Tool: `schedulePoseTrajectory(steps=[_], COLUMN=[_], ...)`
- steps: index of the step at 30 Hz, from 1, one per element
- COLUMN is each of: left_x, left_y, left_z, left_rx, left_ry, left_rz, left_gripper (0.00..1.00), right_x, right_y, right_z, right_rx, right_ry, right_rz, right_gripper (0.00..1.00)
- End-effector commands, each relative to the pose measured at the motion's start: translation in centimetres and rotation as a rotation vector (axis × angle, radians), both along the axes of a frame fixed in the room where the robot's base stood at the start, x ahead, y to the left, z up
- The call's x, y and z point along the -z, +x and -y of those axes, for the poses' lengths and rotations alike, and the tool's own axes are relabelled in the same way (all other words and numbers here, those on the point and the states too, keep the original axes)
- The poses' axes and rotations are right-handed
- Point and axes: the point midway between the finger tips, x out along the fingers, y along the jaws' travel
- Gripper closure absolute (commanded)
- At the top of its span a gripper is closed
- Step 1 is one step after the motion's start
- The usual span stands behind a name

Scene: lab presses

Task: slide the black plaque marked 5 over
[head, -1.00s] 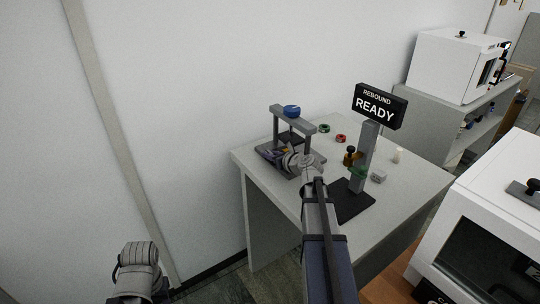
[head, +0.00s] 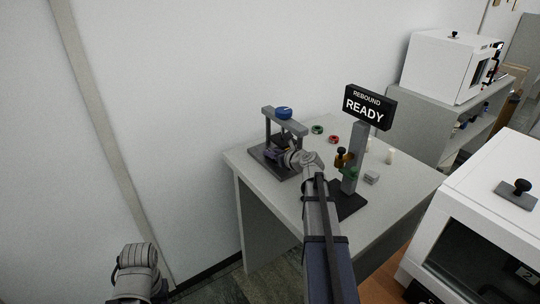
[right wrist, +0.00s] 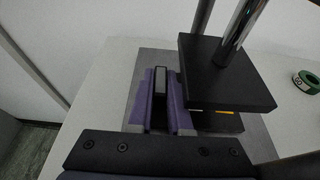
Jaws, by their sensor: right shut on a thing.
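My right gripper (head: 277,153) reaches into the small press (head: 286,113) with the blue knob at the table's far left corner. In the right wrist view its purple fingers (right wrist: 160,106) are shut on a narrow dark piece (right wrist: 160,84) with a pale grey face. The piece stands between the fingers, beside the black press plate (right wrist: 226,74). No figure 5 can be read on it, so I cannot tell whether it is the plaque. Part of my left arm shows at the lower left of the head view; its gripper does not show.
A black sign (head: 369,107) reading REBOUND READY stands on a post on the grey table (head: 262,196). A white cabinet (head: 478,200) with a plate marked 2 fills the lower right.

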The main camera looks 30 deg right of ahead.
Motion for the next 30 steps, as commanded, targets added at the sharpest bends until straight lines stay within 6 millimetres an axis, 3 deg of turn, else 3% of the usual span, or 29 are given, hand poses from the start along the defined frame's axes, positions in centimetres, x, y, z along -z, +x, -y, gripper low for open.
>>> schedulePoseTrajectory(steps=[11, 12, 20, 30], left_x=[-0.02, -0.02, -0.04, -0.13], left_y=[0.00, 0.00, 0.00, 0.00], left_z=[-0.01, 0.00, -0.01, 0.00], left_rx=[0.000, 0.000, 0.000, 0.000], left_ry=[0.000, 0.000, 0.000, 0.000], left_rz=[0.000, 0.000, 0.000, 0.000], left_gripper=[0.50, 0.50, 0.50, 0.50], right_x=[-0.04, -0.05, -0.09, -0.19], right_y=[0.28, 0.29, 0.35, 0.29], right_z=[0.57, 0.61, 0.80, 0.90], right_rx=[0.005, 0.005, 0.008, 0.009], right_ry=[-0.002, -0.002, -0.002, -0.004], right_rz=[0.002, 0.002, 0.003, 0.002], right_gripper=[1.00, 0.79, 0.49, 0.48])
